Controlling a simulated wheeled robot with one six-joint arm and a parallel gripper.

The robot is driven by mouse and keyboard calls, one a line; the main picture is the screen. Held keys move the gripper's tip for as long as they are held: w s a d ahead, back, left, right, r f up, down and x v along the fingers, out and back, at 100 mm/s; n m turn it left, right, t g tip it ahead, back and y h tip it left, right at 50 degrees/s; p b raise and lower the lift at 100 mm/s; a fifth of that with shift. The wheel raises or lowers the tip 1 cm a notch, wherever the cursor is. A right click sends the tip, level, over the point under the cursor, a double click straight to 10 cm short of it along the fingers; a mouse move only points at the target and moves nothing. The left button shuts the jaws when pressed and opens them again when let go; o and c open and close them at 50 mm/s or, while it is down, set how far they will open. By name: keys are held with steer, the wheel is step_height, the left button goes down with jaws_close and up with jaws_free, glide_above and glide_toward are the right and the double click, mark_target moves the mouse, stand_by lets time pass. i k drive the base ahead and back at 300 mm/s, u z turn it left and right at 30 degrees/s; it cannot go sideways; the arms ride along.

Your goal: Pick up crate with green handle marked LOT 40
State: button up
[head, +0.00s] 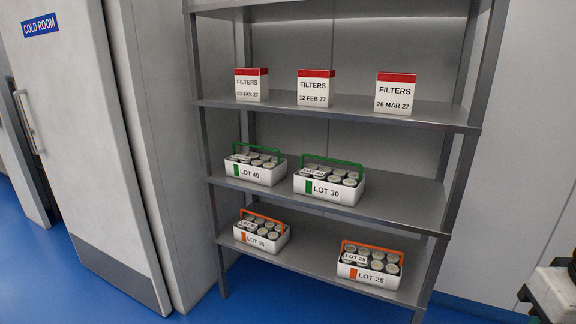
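The white crate marked LOT 40 (254,174) has a green handle and a green patch beside its label. It stands upright on the middle shelf, at the left, and holds several round-lidded tubs. A similar white crate marked LOT 30 (329,190), also with a green handle, stands just to its right.
The shelf below holds orange-handled crates, one marked LOT 35 (261,240) and one LOT 25 (370,277). Several FILTERS boxes (311,93) stand on the shelf above. A cold room door (77,120) is at left. Blue floor lies in front.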

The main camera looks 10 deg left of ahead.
mark_target(258, 168)
steer(key=i, duration=0.85)
steer(key=u, duration=0.85)
steer(key=i, duration=1.4)
steer(key=u, duration=0.45)
